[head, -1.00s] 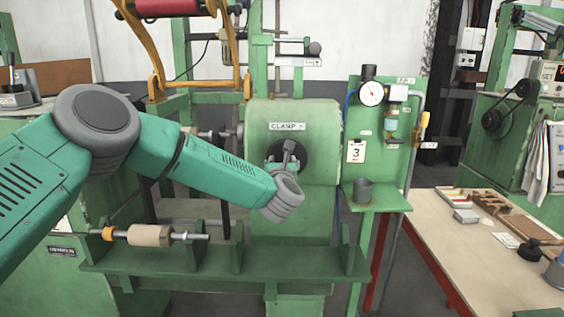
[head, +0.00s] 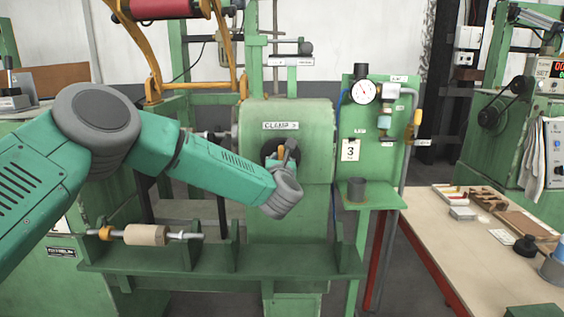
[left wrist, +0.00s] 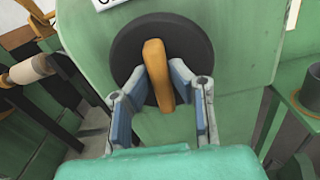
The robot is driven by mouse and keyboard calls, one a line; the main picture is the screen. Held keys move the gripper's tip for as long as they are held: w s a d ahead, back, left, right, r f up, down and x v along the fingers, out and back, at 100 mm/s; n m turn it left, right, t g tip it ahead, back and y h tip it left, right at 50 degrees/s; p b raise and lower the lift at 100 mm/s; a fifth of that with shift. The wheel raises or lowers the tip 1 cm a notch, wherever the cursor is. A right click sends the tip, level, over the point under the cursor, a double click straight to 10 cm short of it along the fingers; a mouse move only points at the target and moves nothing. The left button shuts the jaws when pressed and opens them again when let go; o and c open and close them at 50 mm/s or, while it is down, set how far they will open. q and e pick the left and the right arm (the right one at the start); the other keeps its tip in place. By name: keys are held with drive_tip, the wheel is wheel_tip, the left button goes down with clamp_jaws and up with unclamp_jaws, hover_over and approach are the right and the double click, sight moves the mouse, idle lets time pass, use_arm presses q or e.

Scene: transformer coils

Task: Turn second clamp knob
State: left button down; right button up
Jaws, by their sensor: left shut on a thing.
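The clamp knob is an orange bar handle (left wrist: 157,70) on a round black disc (left wrist: 196,42). In the left wrist view it stands nearly upright with its top leaning slightly left. My left gripper (left wrist: 160,84) is shut on the handle, a blue-padded finger on each side. In the head view the left gripper (head: 281,161) is at the black disc under the "CLAMP" label (head: 281,126) on the green housing (head: 312,150). Only a small orange part of the knob (head: 281,152) shows there; my wrist hides the rest. My right gripper is not in view.
A shelf below carries a shaft with a tan roller (head: 146,235). To the right stand a green panel with a gauge (head: 363,91) and a grey cup (head: 357,189) on a ledge. A workbench (head: 470,270) with small parts is at the right.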

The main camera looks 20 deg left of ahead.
use_arm(q)
drive_tip(key=m+b, duration=0.1)
drive_tip(key=m, duration=0.2)
drive_tip(key=shift+f, duration=0.2)
drive_tip(key=shift+d+f+m+p, duration=0.2)
drive_tip(key=shift+m+p, duration=0.7)
drive_tip(key=shift+m, duration=3.75)
drive_tip(key=shift+a+f+m+p, duration=0.1)
drive_tip(key=shift+f+m+p, duration=0.55)
drive_tip(key=shift+m, duration=4.05)
drive_tip(key=shift+d+f+m+p, duration=0.1)
drive_tip(key=shift+m+p, duration=1.05)
drive_tip(key=shift+m, duration=3.5)
drive_tip(key=c, duration=1.5)
unclamp_jaws()
drive_tip(key=shift+w, duration=0.1)
drive_tip(key=shift+r, duration=0.1)
